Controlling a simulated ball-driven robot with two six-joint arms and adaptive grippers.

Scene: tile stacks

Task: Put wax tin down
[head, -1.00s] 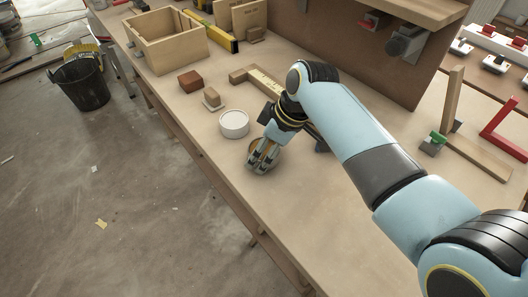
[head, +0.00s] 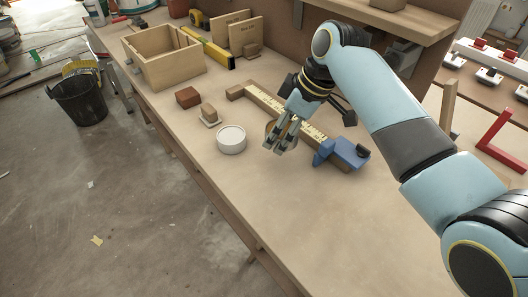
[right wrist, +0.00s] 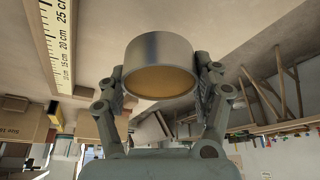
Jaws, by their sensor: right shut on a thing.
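My right gripper (head: 279,143) is shut on the wax tin, a short silvery cylinder with an amber face. The tin shows large between the two fingers in the right wrist view (right wrist: 160,62); in the head view only a brownish edge (head: 268,129) shows beside the fingers. The gripper is over the bench, to the right of a white round tin (head: 231,140) and close to the long ruler. I cannot tell whether the held tin touches the bench. My left gripper is not in view.
The bench (head: 245,190) is clear in front of the gripper. A wooden piece with a ruler (head: 262,98) and a blue clamp (head: 347,153) lie behind and right. A reddish block (head: 188,97), a small sanding block (head: 209,113) and a wooden box (head: 160,62) stand left.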

